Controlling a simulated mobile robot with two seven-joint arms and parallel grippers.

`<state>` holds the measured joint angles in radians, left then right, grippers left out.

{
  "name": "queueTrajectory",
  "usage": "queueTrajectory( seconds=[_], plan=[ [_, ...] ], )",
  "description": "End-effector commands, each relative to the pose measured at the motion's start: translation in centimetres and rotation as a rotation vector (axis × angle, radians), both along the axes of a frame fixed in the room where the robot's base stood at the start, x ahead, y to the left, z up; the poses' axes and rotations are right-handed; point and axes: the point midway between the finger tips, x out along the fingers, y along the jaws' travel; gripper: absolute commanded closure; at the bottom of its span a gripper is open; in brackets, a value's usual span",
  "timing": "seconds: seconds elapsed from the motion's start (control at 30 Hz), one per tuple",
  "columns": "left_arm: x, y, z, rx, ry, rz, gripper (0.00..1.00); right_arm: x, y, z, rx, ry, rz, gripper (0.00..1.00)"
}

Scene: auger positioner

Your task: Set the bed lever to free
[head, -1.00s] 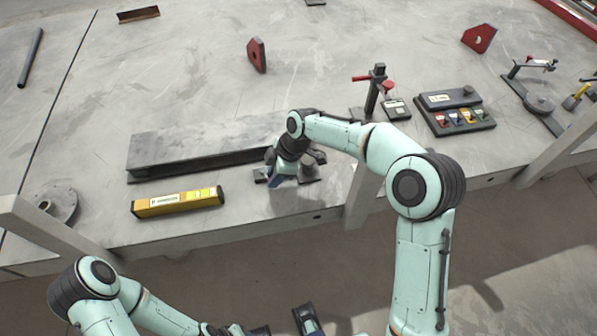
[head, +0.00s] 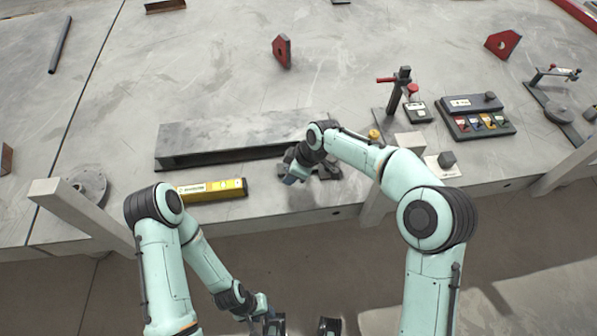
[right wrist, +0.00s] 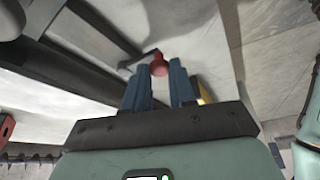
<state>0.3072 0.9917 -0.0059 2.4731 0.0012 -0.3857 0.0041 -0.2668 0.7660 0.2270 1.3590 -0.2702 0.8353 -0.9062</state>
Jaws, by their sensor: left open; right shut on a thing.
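A lever with a round red knob (right wrist: 159,65) shows in the right wrist view, with the knob between my right fingertips. My right gripper (right wrist: 160,88) is shut on this lever; its two blue fingers stand on either side of the knob. In the head view my right gripper (head: 292,176) is low at the bench's near edge, right of the long dark beam (head: 205,158), and hides the knob there. My left gripper (head: 302,327) is open and empty at the bottom of the head view, in front of the bench and clear of it.
A yellow level (head: 212,190) lies in front of the beam.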

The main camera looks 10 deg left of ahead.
Motion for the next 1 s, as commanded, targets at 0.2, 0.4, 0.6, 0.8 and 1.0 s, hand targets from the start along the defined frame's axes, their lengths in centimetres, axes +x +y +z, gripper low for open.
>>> queueTrajectory(
  seconds=[0.2, 0.4, 0.6, 0.8, 1.0],
  plan=[
    [0.0, 0.0, 0.0, 0.000, 0.000, 0.000, 0.57, 0.0, 0.2, 0.1, 0.002, -0.001, -0.001, 1.00],
    [0.0, 0.0, 0.0, 0.000, 0.000, 0.000, 0.57, 0.0, 0.2, 0.1, 0.003, -0.001, -0.001, 0.59],
    [0.0, 0.0, 0.0, 0.000, 0.000, 0.000, 0.57, 0.0, 0.1, 0.0, 0.002, 0.000, -0.001, 0.50],
    [0.0, 0.0, 0.0, 0.000, 0.000, 0.000, 0.57, 0.0, -0.1, 0.4, 0.002, -0.002, -0.002, 0.50],
    [0.0, 0.0, 0.1, 0.000, 0.000, 0.000, 0.57, -0.1, -1.3, 3.4, 0.002, -0.005, -0.002, 0.50]
  ],
)
